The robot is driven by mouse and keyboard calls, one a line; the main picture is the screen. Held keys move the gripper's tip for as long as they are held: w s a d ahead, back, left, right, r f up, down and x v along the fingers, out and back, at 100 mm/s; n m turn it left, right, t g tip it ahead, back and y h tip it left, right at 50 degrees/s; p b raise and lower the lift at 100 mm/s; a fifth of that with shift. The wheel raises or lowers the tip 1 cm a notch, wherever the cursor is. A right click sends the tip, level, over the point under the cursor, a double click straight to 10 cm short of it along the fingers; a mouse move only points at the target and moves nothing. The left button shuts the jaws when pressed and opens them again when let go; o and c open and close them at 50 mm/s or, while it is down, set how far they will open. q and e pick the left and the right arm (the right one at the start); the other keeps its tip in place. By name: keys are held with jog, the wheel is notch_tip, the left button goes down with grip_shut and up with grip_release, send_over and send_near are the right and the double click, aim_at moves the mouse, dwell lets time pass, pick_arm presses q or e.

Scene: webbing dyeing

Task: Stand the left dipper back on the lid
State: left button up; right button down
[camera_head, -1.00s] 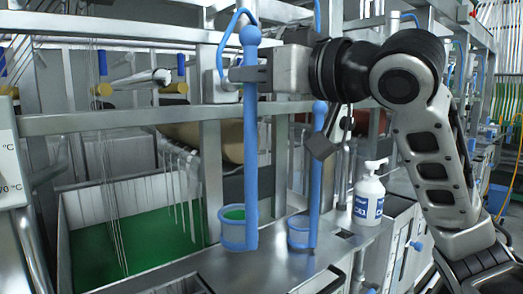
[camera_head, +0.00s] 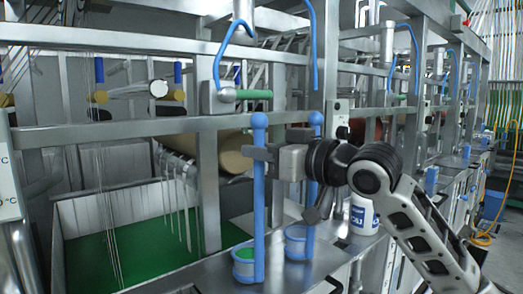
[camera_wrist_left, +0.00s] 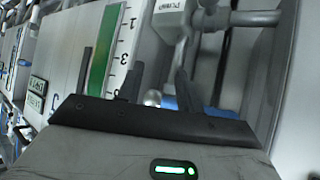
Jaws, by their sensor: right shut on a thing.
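The left dipper (camera_head: 259,205) is a blue rod with a round knob on top and a cup (camera_head: 244,266) at the bottom holding green liquid. My right gripper (camera_head: 258,153) is shut on its rod below the knob. The dipper is upright, its cup low over the steel lid (camera_head: 215,274); I cannot tell whether it touches. The second blue dipper (camera_head: 311,215) stands just right of it, partly behind my right gripper.
A vat of green liquid (camera_head: 150,248) lies left of the lid. A white bottle (camera_head: 363,216) stands to the right, partly hidden by my right arm. Steel rails (camera_head: 120,128) cross behind the dippers. A white scale panel (camera_wrist_left: 105,45) is near my left gripper.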

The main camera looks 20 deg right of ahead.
pick_arm(q)
jog(key=shift+f, duration=0.1)
pick_arm(e)
jog(key=c, duration=1.8)
grip_release()
jog(key=shift+f, duration=0.2)
pick_arm(q)
jog(key=shift+s+f, duration=0.15)
jog(key=shift+s, duration=0.1)
pick_arm(e)
jog(key=o, duration=0.5)
jog(key=shift+c, duration=0.2)
